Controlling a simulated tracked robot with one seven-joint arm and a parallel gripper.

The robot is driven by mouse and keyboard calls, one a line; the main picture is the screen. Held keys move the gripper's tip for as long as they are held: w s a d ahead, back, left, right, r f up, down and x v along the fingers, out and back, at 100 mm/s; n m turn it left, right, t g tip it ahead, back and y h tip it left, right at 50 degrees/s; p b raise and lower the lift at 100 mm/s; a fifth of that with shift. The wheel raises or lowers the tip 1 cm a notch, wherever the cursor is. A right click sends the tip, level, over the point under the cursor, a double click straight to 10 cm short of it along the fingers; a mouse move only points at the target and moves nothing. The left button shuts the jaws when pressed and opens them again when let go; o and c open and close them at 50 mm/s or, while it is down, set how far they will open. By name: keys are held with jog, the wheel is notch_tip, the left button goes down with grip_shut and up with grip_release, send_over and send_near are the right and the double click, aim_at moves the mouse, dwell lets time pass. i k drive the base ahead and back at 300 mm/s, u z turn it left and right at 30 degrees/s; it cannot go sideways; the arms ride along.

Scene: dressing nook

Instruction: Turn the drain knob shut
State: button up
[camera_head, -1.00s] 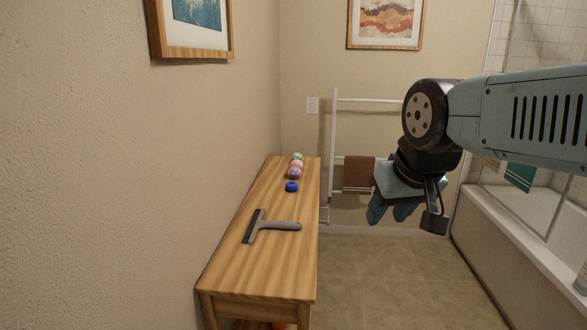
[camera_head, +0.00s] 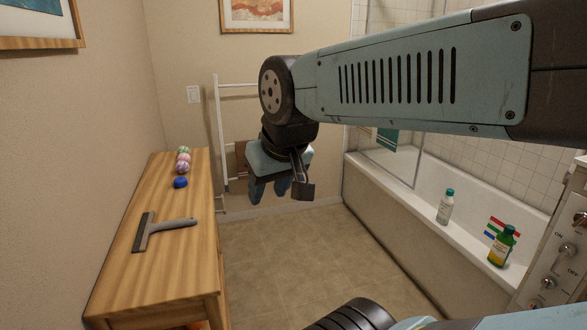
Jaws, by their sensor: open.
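A metal control panel (camera_head: 540,275) stands at the right edge of the head view, cut off by the frame. It carries a few knobs or switches, one of them a switch (camera_head: 565,248) between the marks ON and OFF. I cannot tell whether one of these is the drain knob or how it is set. My gripper (camera_head: 271,190) hangs in mid-air left of the panel, far from it, pointing down in front of the towel rail. It is open, with nothing seen between its fingers.
A wooden bench (camera_head: 120,275) at left holds a squeegee (camera_head: 165,226), a blue round object (camera_head: 181,183) and several balls (camera_head: 184,160). The bathtub (camera_head: 390,205) at right bears a white bottle (camera_head: 445,207) and a green bottle (camera_head: 502,246). The tiled floor (camera_head: 275,255) between is clear.

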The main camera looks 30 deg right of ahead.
aim_at(533, 305)
jog(key=u, duration=0.2)
jog(key=i, duration=0.15)
jog(key=z, duration=3.2)
jog(key=i, duration=0.55)
jog(key=u, duration=0.2)
jog(key=k, duration=0.55)
jog(key=z, duration=0.2)
jog(key=i, duration=0.35)
